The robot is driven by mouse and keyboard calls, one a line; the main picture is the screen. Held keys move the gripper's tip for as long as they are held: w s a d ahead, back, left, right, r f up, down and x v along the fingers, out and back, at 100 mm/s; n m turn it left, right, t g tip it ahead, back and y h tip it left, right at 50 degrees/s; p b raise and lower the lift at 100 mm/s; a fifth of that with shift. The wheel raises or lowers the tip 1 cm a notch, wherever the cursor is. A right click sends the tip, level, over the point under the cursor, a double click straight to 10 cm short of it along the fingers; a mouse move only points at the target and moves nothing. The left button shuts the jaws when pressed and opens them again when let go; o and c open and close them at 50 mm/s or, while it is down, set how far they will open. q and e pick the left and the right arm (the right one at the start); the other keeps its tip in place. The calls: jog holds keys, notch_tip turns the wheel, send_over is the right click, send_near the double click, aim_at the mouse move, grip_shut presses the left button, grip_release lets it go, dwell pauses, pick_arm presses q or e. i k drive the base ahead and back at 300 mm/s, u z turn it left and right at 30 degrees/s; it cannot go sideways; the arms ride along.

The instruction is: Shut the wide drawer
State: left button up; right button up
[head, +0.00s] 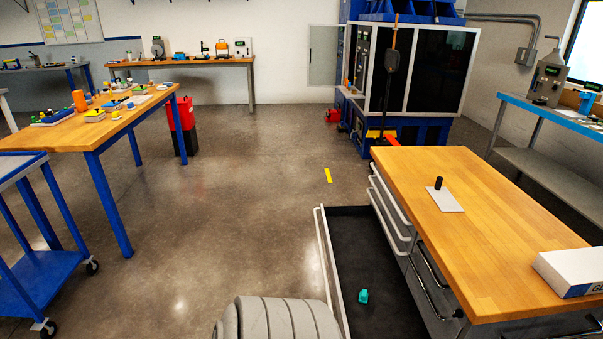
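The wide drawer (323,252) stands pulled out to the left from the bottom of the wooden-topped cabinet (500,225). Its grey front and handle face left, and its dark inside shows. A small teal object (363,297) lies on the drawer floor. The near end of the drawer is cut off by the bottom edge of the picture. Neither of my grippers is in view.
Other drawers (391,222) sit above the wide one and look shut or nearly so. A white box (575,270) and a plate with a black knob (444,198) lie on the cabinet top. The floor (240,210) left of the drawer is clear. A blue cart (40,275) stands far left.

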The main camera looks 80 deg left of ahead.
aim_at(360, 255)
jog(key=z, duration=0.05)
jog(key=k, duration=0.15)
jog(key=u, duration=2.35)
jog(key=i, duration=0.5)
jog(key=z, duration=0.05)
jog(key=k, duration=0.55)
jog(key=z, duration=0.55)
jog(key=i, duration=1.2)
jog(key=u, duration=0.65)
